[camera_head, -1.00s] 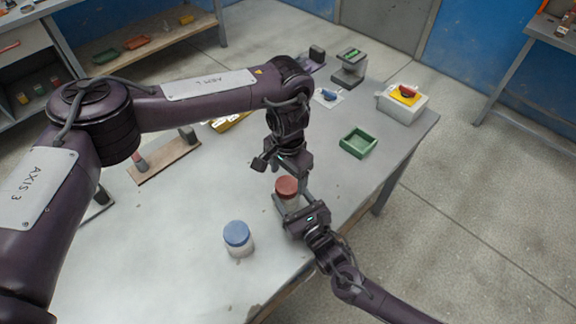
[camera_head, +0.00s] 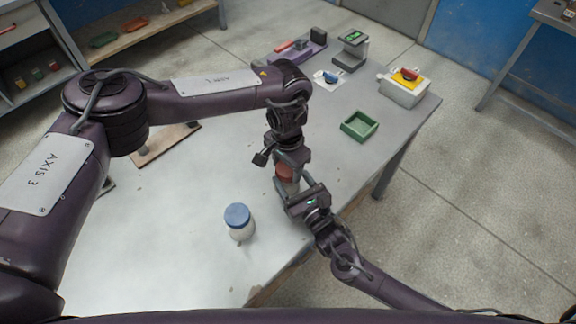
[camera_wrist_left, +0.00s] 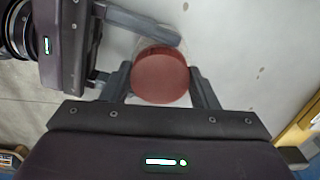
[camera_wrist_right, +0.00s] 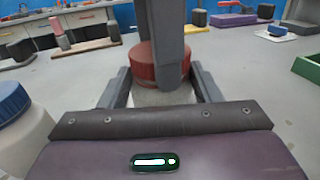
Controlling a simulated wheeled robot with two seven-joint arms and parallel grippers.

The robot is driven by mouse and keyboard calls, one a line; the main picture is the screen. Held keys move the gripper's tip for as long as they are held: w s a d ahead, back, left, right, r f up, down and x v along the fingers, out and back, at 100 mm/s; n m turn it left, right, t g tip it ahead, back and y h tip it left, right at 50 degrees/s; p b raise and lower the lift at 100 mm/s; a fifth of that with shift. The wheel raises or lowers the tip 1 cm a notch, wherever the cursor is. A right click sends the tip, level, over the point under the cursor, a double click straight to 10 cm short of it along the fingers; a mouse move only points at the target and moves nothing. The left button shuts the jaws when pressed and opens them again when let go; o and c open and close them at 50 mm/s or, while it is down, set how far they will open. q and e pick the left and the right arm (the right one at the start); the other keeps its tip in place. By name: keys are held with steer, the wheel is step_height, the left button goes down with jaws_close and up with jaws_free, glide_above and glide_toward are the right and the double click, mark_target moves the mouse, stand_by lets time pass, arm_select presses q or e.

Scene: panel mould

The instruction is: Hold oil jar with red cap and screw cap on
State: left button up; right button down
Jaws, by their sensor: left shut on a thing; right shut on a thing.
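The oil jar (camera_wrist_right: 150,98) is a pale jar standing on the table, with a red cap (camera_wrist_left: 160,75) on its top. The cap also shows in the head view (camera_head: 285,174) and the right wrist view (camera_wrist_right: 158,64). My left gripper (camera_head: 288,165) comes down from above and is shut on the red cap, one finger on each side. My right gripper (camera_head: 291,190) is shut around the jar body from the side, below the cap. The fingers hide part of the jar. Whether the cap sits fully on the thread cannot be told.
A second jar with a blue cap (camera_head: 238,215) stands to the left of my right gripper, close to it. A green tray (camera_head: 359,126) is at the right. A white box with a yellow top (camera_head: 404,90) stands near the far corner. The front table edge is close.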

arm_select(q)
steer(key=shift+s+d, duration=0.35)
steer(key=shift+c, duration=0.5)
steer(key=shift+m, duration=0.4)
steer(key=m, duration=0.6)
steer(key=shift+s, duration=0.1)
steer(key=o, duration=1.1)
steer(key=shift+a, duration=0.1)
steer(key=shift+c, duration=0.2)
steer(key=shift+a, duration=0.1)
steer(key=shift+w+a, duration=0.1)
steer(key=shift+w, duration=0.1)
